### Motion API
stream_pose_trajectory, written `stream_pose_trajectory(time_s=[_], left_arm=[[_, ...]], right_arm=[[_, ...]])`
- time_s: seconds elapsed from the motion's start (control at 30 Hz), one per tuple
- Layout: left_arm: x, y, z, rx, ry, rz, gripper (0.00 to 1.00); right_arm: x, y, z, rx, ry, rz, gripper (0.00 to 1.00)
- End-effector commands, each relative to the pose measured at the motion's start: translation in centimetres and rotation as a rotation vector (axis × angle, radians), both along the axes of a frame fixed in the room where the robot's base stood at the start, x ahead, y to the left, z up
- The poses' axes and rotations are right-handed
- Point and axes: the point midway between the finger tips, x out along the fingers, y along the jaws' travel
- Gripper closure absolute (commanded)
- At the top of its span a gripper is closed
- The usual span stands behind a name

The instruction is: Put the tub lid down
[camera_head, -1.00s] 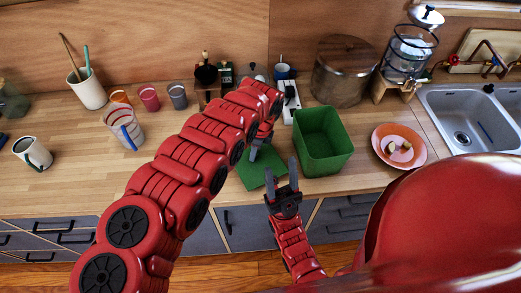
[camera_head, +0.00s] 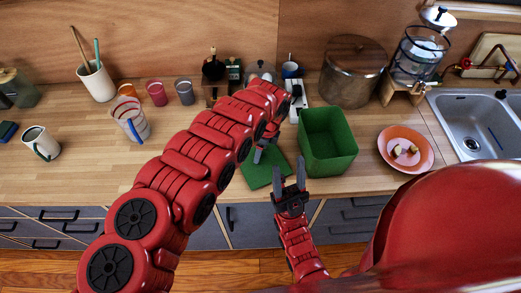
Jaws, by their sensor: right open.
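The green tub lid (camera_head: 258,177) lies flat at the counter's front, left of the open green tub (camera_head: 330,160); I cannot tell whether it rests fully on the counter. My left gripper (camera_head: 262,152) is over the lid's back part, its grey finger against or just above it. The arm hides much of this gripper, so its grip is unclear. My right gripper (camera_head: 289,178) points up at the lid's front right edge, with its fingers apart and nothing seen between them.
An orange plate (camera_head: 423,160) with food pieces is right of the tub, before the sink (camera_head: 470,118). A large pot (camera_head: 352,75) and a power strip (camera_head: 299,100) stand behind. Several cups and a white mug (camera_head: 42,143) are at left. The left counter front is clear.

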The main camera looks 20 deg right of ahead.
Motion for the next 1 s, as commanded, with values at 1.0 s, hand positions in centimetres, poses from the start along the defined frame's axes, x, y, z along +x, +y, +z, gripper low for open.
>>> stream_pose_trajectory(time_s=[1.0], left_arm=[[-1.1,-1.3,11.6,0.0,0.0,0.001,0.38]], right_arm=[[0.0,0.0,-3.5,0.0,0.001,0.0,0.5]])
